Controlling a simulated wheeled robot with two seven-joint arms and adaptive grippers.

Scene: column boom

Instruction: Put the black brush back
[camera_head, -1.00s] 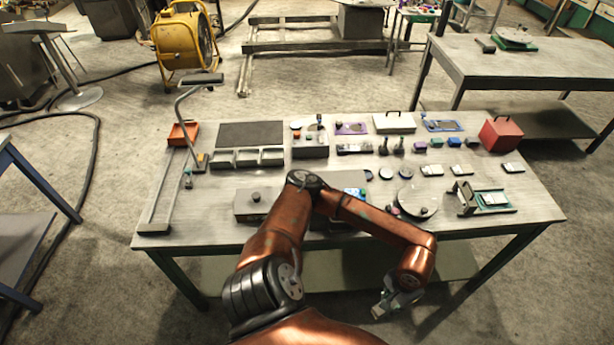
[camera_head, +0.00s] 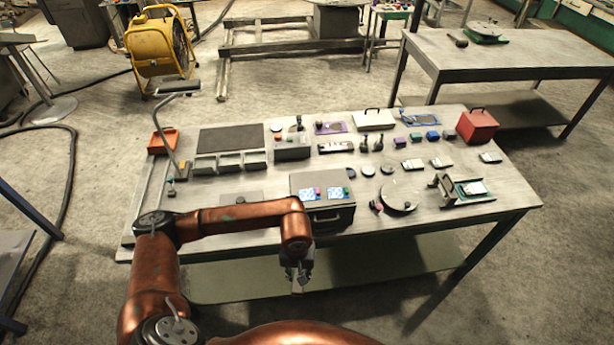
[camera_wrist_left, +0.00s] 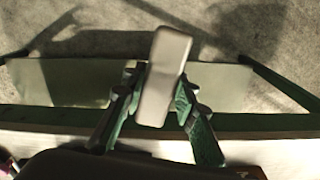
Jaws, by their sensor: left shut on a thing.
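My left gripper (camera_head: 298,280) hangs in front of the table's near edge, below the grey case with the blue panels (camera_head: 323,200). In the left wrist view the fingers (camera_wrist_left: 153,108) are shut on a plain grey-brown bar (camera_wrist_left: 164,75) with rounded ends. The bar sticks out past the fingertips. It shows no bristles, so I cannot tell if it is the black brush. In the head view it is small and pale. A dark, handled thing (camera_head: 457,40) lies on the far table; I cannot tell what it is. My right gripper is not in view.
The near table (camera_head: 460,215) holds a dark mat (camera_head: 231,138), grey bins (camera_head: 230,163), a red box (camera_head: 478,126), a round plate (camera_head: 400,195) and several small items. A bent lamp-like stand (camera_head: 172,120) rises at left. Floor in front is clear.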

